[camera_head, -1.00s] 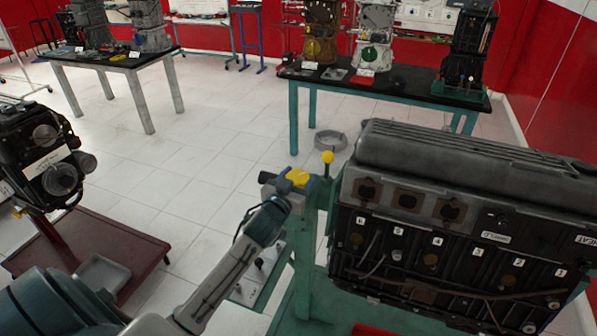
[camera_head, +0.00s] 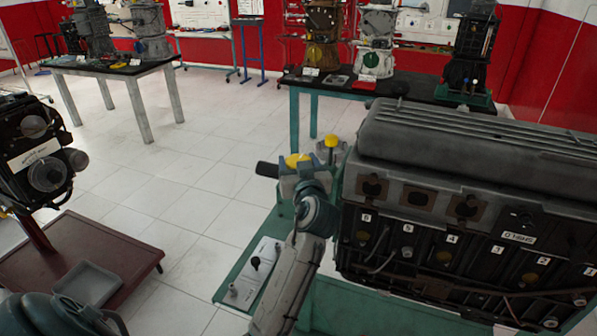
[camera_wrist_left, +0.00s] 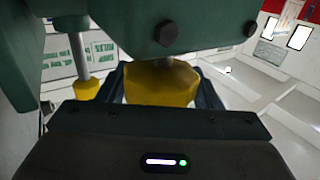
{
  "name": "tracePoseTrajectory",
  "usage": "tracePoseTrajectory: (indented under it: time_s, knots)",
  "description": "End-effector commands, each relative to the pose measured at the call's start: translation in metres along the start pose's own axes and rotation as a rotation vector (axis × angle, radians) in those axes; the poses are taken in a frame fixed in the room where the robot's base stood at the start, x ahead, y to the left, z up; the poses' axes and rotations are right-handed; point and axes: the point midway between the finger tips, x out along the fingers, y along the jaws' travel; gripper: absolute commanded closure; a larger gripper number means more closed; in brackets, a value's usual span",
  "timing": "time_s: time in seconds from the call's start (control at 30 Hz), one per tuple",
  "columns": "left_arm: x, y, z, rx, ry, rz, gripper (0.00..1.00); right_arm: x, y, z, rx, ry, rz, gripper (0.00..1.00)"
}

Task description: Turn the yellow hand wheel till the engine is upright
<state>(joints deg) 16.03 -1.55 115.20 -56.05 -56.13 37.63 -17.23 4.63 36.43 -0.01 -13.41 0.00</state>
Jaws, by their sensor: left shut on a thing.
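The yellow hand wheel (camera_head: 297,160) is at the left end of the green engine stand. It also shows in the left wrist view (camera_wrist_left: 160,82), between the dark fingers. My left gripper (camera_head: 297,168) is shut on it, the arm reaching up from below. A second yellow knob (camera_head: 332,141) stands just right of it; in the wrist view (camera_wrist_left: 87,88) it sits on a metal rod. The black engine (camera_head: 450,215), with numbered labels along its side, is on the stand with its long ribbed grey cover uppermost. My right gripper is out of view.
The green stand base (camera_head: 228,289) carries a pale plate with knobs. Another engine (camera_head: 40,160) on a red stand is at the left, with a grey tray (camera_head: 88,283). Tables with engine models stand behind. The white tiled floor between is clear.

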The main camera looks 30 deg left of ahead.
Motion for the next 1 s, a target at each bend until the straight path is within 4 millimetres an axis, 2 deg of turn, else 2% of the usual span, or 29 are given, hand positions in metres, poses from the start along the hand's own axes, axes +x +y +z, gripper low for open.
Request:
tracePoseTrajectory:
  time_s: [0.23, 0.53, 0.57, 0.67, 1.0]
  knots:
    - [0.0001, 0.0, 0.0008, 0.003, -0.002, -0.026, 0.64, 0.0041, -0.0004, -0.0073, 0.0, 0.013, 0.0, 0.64]
    - [0.0002, 0.0, 0.0005, 0.004, -0.002, -0.026, 0.64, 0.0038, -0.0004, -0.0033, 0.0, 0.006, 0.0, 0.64]
    - [0.0002, 0.0, 0.0005, 0.004, -0.002, -0.026, 0.37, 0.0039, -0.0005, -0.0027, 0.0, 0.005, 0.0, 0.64]
    - [0.0002, 0.0, 0.0004, 0.003, -0.001, -0.026, 0.19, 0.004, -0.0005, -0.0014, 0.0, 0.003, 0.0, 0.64]
    - [0.0004, 0.0004, 0.0004, 0.002, -0.001, -0.025, 0.19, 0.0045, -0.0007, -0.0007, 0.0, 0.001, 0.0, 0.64]
